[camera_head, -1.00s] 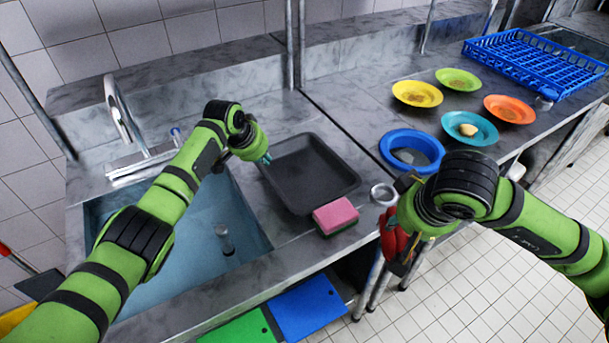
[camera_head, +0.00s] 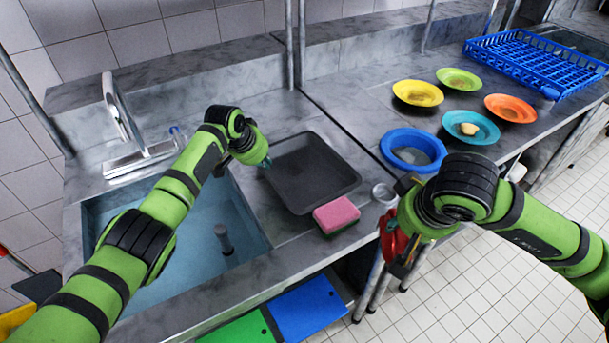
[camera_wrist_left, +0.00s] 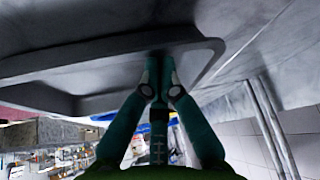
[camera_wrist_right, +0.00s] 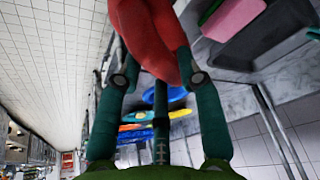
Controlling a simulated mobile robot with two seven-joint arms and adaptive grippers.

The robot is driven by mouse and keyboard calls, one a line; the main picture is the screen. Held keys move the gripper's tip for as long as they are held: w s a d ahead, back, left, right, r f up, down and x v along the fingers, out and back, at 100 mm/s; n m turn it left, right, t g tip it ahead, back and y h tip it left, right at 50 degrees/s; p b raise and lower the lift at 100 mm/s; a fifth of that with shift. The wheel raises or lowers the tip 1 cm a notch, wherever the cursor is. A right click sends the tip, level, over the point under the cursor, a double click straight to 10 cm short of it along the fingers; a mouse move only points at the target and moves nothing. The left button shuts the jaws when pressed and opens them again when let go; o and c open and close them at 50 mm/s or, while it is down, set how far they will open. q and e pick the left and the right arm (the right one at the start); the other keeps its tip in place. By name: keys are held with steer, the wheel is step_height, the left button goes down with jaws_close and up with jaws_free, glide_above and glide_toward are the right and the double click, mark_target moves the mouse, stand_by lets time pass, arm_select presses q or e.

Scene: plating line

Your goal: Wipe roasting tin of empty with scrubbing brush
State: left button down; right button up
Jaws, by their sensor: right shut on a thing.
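The roasting tin (camera_head: 312,172) is a dark grey, shallow rectangular pan lying on the steel counter right of the sink. Its inside looks dark, with no loose food visible. My left gripper (camera_head: 266,160) is at the tin's left rim. In the left wrist view its fingertips (camera_wrist_left: 159,75) are close together against the tin's edge (camera_wrist_left: 95,62); whether they pinch it is unclear. My right gripper (camera_wrist_right: 155,65) is shut on a red, rounded thing (camera_wrist_right: 150,30), possibly the scrubbing brush; no bristles show. This red thing (camera_head: 393,242) hangs beyond the counter's front edge.
A pink and green sponge (camera_head: 336,214) lies at the tin's front corner, beside a small metal cup (camera_head: 383,193). The sink (camera_head: 165,275) is at left. A blue bowl (camera_head: 400,138), several colored plates and a blue rack (camera_head: 535,60) occupy the right counter.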

steer(key=shift+r, duration=0.1)
